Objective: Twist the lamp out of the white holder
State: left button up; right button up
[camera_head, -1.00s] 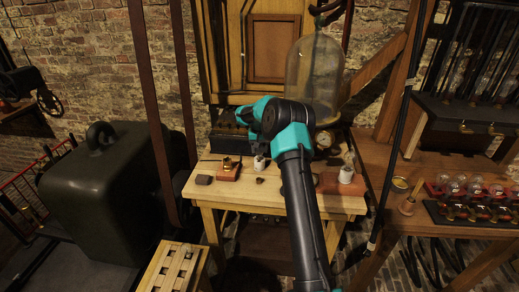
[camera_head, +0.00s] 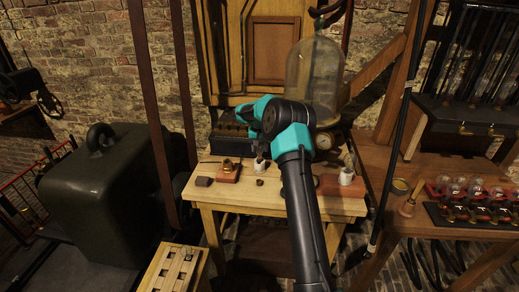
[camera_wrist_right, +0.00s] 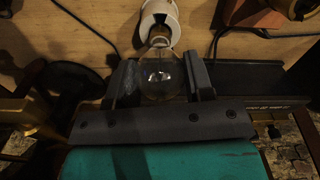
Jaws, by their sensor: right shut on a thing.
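The clear glass lamp (camera_wrist_right: 162,78) stands between the fingers of my right gripper (camera_wrist_right: 160,80) in the right wrist view. The gripper is shut on the lamp's bulb. The lamp's neck meets the white holder (camera_wrist_right: 160,15) just beyond the fingers; how far its base sits inside is hard to tell. In the head view the white holder (camera_head: 260,164) stands on the wooden table, below my right wrist. The lamp is mostly hidden there by my arm. My left gripper is not in view.
Another white holder (camera_head: 346,176) stands on a reddish block at the right of the table (camera_head: 262,197). A brass socket on a wooden block (camera_head: 228,172) is at the left. A glass bell jar (camera_head: 315,75) stands behind my arm. A rack of bulbs (camera_head: 470,205) is at far right.

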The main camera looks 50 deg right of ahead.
jog(key=shift+r, duration=0.5)
jog(key=shift+r, duration=2.4)
